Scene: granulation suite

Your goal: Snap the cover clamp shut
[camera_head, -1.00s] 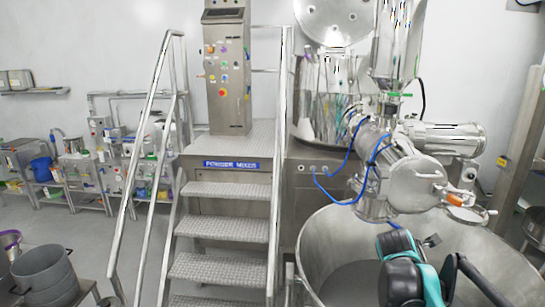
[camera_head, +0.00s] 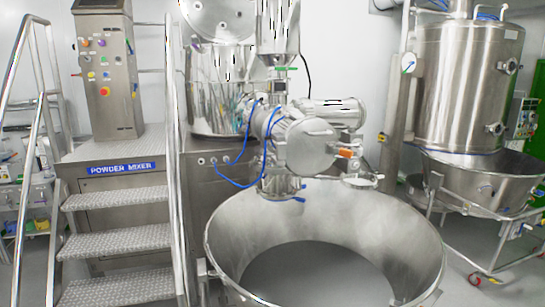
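The round metal cover (camera_head: 306,148) is on the front of the mill housing under the powder mixer's outlet, above a large steel bowl (camera_head: 222,262). A small clamp with an orange handle (camera_head: 347,153) is at the cover's right edge. It is too small to tell whether the clamp is open or shut. Neither of my grippers is in view.
Steps with steel rails (camera_head: 115,244) and a control panel (camera_head: 107,70) stand at the left. A large steel vessel (camera_head: 466,85) on a wheeled frame stands at the right. Some floor shows at the lower right between bowl and frame.

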